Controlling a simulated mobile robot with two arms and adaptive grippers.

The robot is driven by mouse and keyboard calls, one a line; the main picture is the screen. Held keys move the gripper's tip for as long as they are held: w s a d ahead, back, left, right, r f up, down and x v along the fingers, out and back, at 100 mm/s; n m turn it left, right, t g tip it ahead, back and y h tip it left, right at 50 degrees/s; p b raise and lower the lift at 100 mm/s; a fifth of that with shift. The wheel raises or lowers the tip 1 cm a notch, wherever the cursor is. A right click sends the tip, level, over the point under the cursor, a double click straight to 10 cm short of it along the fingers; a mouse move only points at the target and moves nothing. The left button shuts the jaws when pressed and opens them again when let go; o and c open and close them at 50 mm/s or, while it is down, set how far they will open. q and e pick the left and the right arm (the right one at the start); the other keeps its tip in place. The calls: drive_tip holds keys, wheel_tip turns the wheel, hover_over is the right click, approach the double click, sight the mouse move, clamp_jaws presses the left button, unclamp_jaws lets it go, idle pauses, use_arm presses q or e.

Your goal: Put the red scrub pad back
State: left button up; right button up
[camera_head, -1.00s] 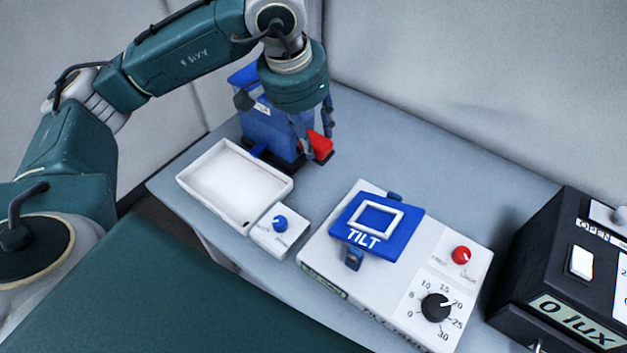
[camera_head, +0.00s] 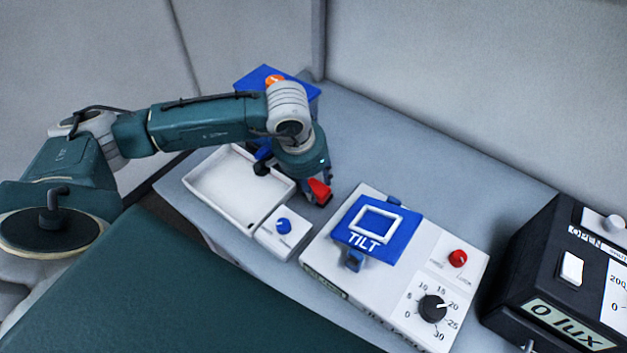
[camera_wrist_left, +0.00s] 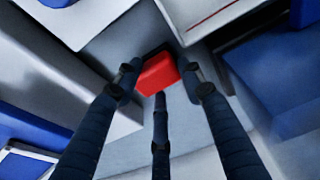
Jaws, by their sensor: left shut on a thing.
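The red scrub pad (camera_head: 320,188) is a small red block between the fingers of my left gripper (camera_head: 318,192), just right of the white tray in the head view. In the left wrist view the fingers of my left gripper (camera_wrist_left: 158,80) close around the red pad (camera_wrist_left: 156,74), which shows a bright red face. My left gripper is shut on it. The gripper and wrist hide part of the pad in the head view. I cannot tell how far the pad is above the table. My right gripper is not in view.
A shallow white tray (camera_head: 215,205) with a small blue-knob box (camera_head: 283,228) stands left of the pad. A blue bin (camera_head: 305,92) with an orange disc is behind. The white TILT unit (camera_head: 405,285) and a black lux box (camera_head: 535,255) stand right. The table's back right is clear.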

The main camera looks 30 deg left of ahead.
use_arm(q)
drive_tip(key=shift+f, duration=0.1)
drive_tip(key=o, duration=1.1)
drive_tip(key=b+v, duration=0.3)
drive_tip(key=v, duration=0.9)
drive_tip(key=shift+w, duration=0.1)
